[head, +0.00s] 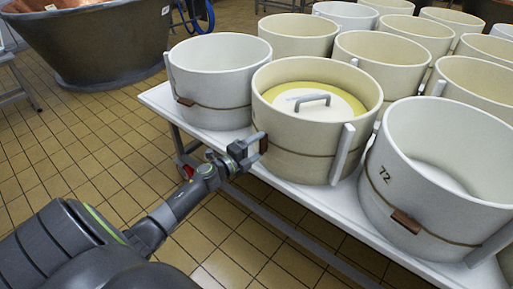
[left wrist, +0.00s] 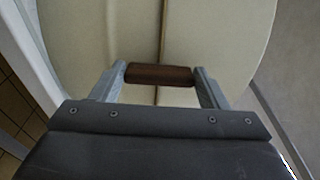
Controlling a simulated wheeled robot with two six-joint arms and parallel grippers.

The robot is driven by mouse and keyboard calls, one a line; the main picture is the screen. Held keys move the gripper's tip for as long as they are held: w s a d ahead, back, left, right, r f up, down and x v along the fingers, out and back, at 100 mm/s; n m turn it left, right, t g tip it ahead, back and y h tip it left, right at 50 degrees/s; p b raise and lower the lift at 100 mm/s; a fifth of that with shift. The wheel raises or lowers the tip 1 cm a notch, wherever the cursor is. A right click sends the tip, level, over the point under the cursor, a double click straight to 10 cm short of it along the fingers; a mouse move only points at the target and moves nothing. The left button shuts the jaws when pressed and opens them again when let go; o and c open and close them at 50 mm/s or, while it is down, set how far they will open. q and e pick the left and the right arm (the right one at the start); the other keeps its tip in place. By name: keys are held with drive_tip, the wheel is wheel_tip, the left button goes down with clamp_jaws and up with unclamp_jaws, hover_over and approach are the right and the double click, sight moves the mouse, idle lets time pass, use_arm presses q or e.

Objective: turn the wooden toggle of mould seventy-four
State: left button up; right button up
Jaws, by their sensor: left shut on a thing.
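A cream mould (head: 308,139) stands at the front edge of the white table, with a yellow rim of contents and a lid with a grey handle inside it. No number shows on its visible side. Its brown wooden toggle (left wrist: 160,75) sits on the cord around its wall. My left gripper (head: 254,146) is at the mould's left front side. In the left wrist view the two fingers (left wrist: 161,84) are at the two ends of the toggle, shut on it. The toggle lies level in that view, across the cord. My right gripper is not in view.
A white mould marked 72 (head: 431,181) stands to the right, with its own brown toggle (head: 406,221). Another white mould (head: 216,82) stands close on the left. Several more fill the white table (head: 155,97) behind. A copper vat (head: 88,42) stands at the back left. Tiled floor is free at left.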

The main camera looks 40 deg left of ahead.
use_arm(q)
drive_tip(key=shift+f, duration=0.1)
drive_tip(key=o, duration=1)
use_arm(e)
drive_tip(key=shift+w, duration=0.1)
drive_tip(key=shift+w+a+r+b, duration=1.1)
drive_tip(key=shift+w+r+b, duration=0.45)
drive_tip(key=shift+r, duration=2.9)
use_arm(q)
drive_tip(key=shift+p+v, duration=0.65)
drive_tip(key=shift+v, duration=8.1)
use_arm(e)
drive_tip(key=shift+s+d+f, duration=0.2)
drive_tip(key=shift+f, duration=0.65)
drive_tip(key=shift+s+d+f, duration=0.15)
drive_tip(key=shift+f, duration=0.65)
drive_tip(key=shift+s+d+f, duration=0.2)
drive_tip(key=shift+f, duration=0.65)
